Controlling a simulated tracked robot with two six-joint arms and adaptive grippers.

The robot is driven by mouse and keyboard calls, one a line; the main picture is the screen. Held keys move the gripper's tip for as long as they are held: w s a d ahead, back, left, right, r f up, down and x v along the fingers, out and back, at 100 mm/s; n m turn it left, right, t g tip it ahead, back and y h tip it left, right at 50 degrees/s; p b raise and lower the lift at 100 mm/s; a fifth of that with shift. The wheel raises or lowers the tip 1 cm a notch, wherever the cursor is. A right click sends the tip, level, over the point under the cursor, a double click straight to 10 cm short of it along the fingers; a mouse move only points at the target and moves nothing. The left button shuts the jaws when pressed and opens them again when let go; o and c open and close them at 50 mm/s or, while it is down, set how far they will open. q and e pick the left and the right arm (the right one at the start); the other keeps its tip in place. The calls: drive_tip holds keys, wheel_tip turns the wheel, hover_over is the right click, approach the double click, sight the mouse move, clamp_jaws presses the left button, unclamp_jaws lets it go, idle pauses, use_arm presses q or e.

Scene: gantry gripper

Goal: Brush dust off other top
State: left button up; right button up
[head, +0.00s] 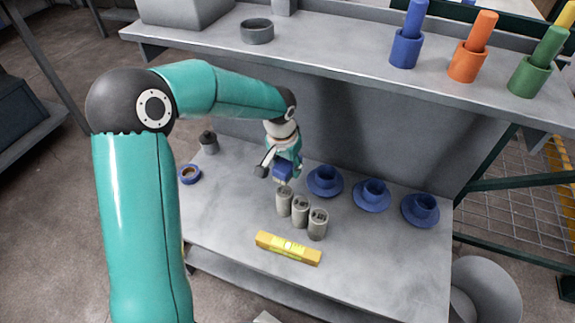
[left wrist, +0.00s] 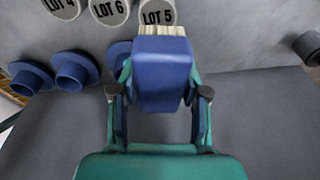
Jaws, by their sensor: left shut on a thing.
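My left gripper (head: 276,167) is shut on a blue brush (head: 283,172) with pale bristles. In the left wrist view the brush (left wrist: 162,72) sits between the fingers, bristles towards the canister marked LOT 5 (left wrist: 157,12). The bristle ends overlap the lower edge of its top; whether they touch cannot be told. The canisters marked LOT 6 (left wrist: 108,10) and LOT 4 (left wrist: 62,6) stand beside it. In the head view they form a row of three grey canisters (head: 300,212) on the table, the brush by the leftmost. Dust cannot be made out. My right gripper is not in view.
A yellow level (head: 287,248) lies in front of the canisters. Blue cups on saucers (head: 371,194) stand to the right. A blue ring (head: 189,175) and a dark weight (head: 208,142) are at left. A shelf (head: 330,45) overhangs the back of the table.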

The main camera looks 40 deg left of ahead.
use_arm(q)
drive_tip(key=shift+r+p, duration=1.15)
drive_tip(key=shift+r, duration=0.45)
drive_tip(key=shift+f, duration=0.1)
